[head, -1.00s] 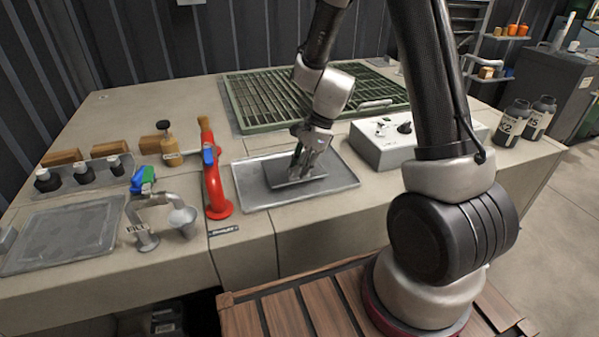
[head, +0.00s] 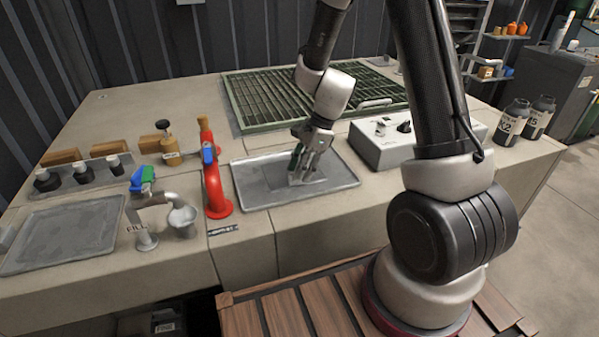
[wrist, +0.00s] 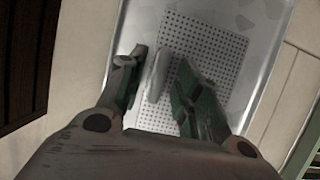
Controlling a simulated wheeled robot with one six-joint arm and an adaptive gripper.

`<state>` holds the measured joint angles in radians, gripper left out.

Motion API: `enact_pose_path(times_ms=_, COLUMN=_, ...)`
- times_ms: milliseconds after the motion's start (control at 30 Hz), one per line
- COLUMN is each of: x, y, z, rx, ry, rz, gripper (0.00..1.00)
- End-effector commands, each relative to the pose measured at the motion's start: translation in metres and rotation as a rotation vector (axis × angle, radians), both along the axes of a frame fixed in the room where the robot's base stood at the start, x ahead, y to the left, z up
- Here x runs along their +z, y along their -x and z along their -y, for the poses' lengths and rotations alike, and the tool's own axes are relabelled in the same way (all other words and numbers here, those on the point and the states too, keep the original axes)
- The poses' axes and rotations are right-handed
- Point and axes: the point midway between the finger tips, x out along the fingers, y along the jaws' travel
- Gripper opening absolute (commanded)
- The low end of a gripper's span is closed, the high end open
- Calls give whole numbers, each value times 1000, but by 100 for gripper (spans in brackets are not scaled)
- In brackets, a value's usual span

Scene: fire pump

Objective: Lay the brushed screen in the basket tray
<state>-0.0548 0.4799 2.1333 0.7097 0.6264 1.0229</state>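The perforated metal screen (wrist: 210,45) lies flat in the grey metal tray (head: 257,192), inside its rim. Its raised grey handle (wrist: 157,72) stands between my fingers in the wrist view. My gripper (head: 305,175) is low over the tray in the head view. In the wrist view my gripper (wrist: 160,88) is open, with a clear gap between the handle and the right finger and a smaller one at the left finger. The tray's bare rim area also shows in the wrist view (wrist: 272,28). My gripper hides part of the screen.
A red standpipe (head: 215,185) stands close left of the tray. A grey control box (head: 385,150) is close on its right. A green grate (head: 265,105) lies behind. Another flat tray (head: 65,235), a fill spout (head: 146,236) and small black bottles (head: 83,174) are further left.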

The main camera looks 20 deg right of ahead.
Motion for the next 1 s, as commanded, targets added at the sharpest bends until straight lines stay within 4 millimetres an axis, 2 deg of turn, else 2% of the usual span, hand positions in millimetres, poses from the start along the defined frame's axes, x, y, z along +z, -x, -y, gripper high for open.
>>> enact_pose_path(times_ms=200, x=45, y=-1, z=19, rx=-1, ry=0, rz=5, gripper=34)
enact_pose_path(times_ms=400, x=82, y=0, z=34, rx=-1, ry=0, rz=3, gripper=34)
enact_pose_path(times_ms=767, x=110, y=5, z=44, rx=37, ry=9, rz=24, gripper=34)
enact_pose_path(times_ms=867, x=135, y=21, z=50, rx=159, ry=41, rz=100, gripper=34)
enact_pose_path(times_ms=1000, x=187, y=66, z=66, rx=473, ry=139, rz=274, gripper=34)
